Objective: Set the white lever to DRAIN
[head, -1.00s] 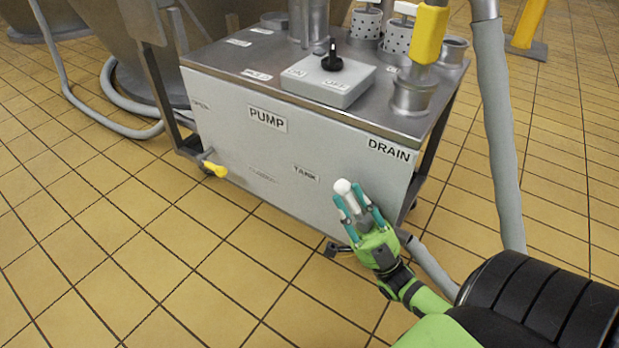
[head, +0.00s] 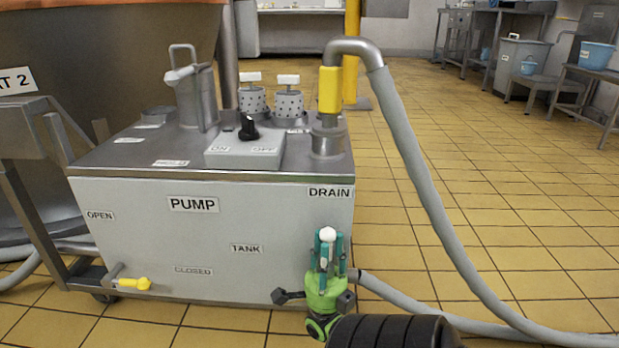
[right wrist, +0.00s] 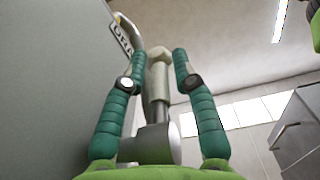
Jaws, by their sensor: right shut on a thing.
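The white lever (head: 327,234) is at the right end of the grey cart's front panel. It stands about upright, its white tip just below the DRAIN label (head: 329,192). The TANK label (head: 247,248) is to its left. My right gripper (head: 327,250) is shut on the lever from below, the tip showing above the fingers. In the right wrist view, the teal fingers (right wrist: 157,82) stand on either side of the lever's pale handle (right wrist: 158,75), and part of the DRAIN label shows at the upper left. The lever's pivot is hidden in the head view. My left gripper is not in view.
A yellow-handled lever (head: 135,284) sits low at the panel's left, by CLOSED. A black knob (head: 248,128) is on the switch box on top. A grey hose (head: 430,200) loops down right of the cart. Tiled floor (head: 520,210) is open farther right.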

